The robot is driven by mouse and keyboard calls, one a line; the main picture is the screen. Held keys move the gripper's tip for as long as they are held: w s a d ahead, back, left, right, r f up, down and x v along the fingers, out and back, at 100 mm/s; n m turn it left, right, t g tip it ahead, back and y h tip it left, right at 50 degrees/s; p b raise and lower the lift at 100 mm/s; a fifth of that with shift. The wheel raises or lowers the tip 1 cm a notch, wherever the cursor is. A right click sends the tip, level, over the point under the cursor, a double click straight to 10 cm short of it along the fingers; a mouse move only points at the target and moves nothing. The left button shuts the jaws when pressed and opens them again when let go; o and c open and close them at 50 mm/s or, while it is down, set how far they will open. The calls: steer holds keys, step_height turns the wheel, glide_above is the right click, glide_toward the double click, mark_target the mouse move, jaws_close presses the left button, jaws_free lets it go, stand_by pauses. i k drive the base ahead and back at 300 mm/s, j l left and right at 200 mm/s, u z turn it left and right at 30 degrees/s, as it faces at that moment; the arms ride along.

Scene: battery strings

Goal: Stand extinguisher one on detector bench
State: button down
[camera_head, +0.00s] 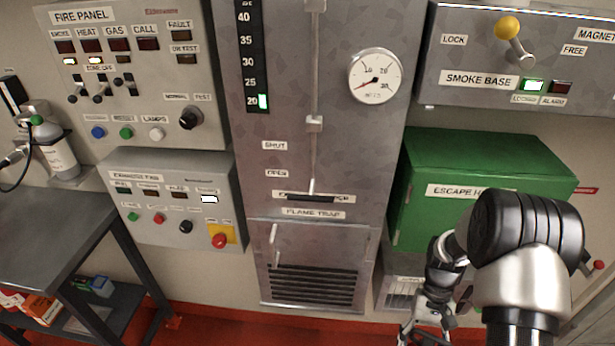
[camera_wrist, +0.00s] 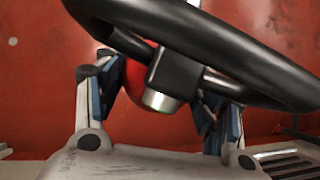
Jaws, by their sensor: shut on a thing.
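My gripper (camera_head: 430,312) hangs low at the right in the head view, in front of the wall equipment. In the wrist view my gripper (camera_wrist: 165,95) is shut on a partly hidden red rounded object with a silver end and black fitting, apparently the extinguisher (camera_wrist: 132,84). A thick black curved bar or hose (camera_wrist: 225,62) crosses in front of the fingers. Its label or number cannot be read. A dark grey bench (camera_head: 50,225) stands at the left in the head view; whether it is the detector bench cannot be told.
A grey bottle (camera_head: 62,160) with a hose stands at the bench's back. A green escape hood cabinet (camera_head: 480,165) is behind my arm. The flame trap column (camera_head: 315,240) and exhaust fan panel (camera_head: 170,205) lie between arm and bench. The bench's front top is clear.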

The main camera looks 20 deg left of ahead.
mark_target(23, 250)
steer(key=j+u, duration=0.1)
steer(key=u, duration=0.3)
steer(key=j+u, duration=0.15)
steer(key=u, duration=0.3)
steer(key=j+u, duration=0.15)
steer(key=u, duration=0.25)
